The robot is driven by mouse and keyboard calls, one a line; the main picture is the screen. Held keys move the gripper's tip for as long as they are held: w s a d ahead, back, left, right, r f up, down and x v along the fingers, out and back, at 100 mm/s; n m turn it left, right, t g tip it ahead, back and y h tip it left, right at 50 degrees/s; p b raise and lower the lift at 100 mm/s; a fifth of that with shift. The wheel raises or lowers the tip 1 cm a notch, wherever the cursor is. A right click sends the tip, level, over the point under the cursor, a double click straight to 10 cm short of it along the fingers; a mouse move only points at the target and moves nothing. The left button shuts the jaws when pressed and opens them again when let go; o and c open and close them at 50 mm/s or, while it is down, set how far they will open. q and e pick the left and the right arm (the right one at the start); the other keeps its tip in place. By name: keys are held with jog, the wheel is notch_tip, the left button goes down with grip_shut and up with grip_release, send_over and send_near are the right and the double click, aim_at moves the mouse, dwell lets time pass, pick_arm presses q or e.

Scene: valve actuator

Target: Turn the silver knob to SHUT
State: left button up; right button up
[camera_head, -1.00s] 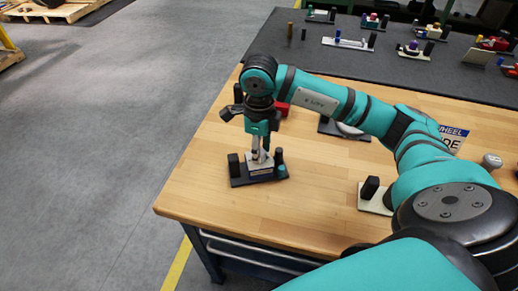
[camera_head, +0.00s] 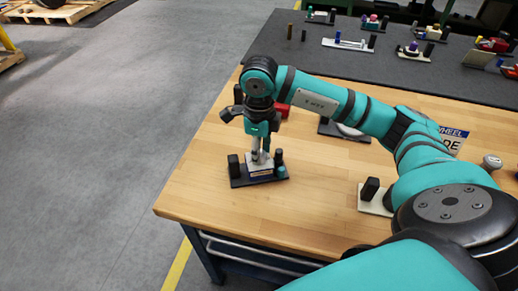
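The valve unit (camera_head: 243,180) is a dark base plate on the wooden table, with a light labelled block (camera_head: 260,169) in its middle and short black posts at its ends. My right gripper (camera_head: 260,152) points straight down over the block, with its fingertips at the small silver knob. The fingers hide most of the knob, and I cannot tell whether they are closed on it. The SHUT marking is too small to read. My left gripper is not in view.
Another plate with a black post (camera_head: 370,188) stands to the right, near my arm. A red part (camera_head: 282,110) and a dark plate (camera_head: 328,128) lie behind. Several fixtures stand on the grey mat (camera_head: 330,65). Bare wood (camera_head: 310,215) is free in front.

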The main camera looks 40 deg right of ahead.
jog(key=o, duration=0.3)
jog(key=shift+o, duration=0.2)
notch_tip(320, 180, up, 12)
dwell(0.4)
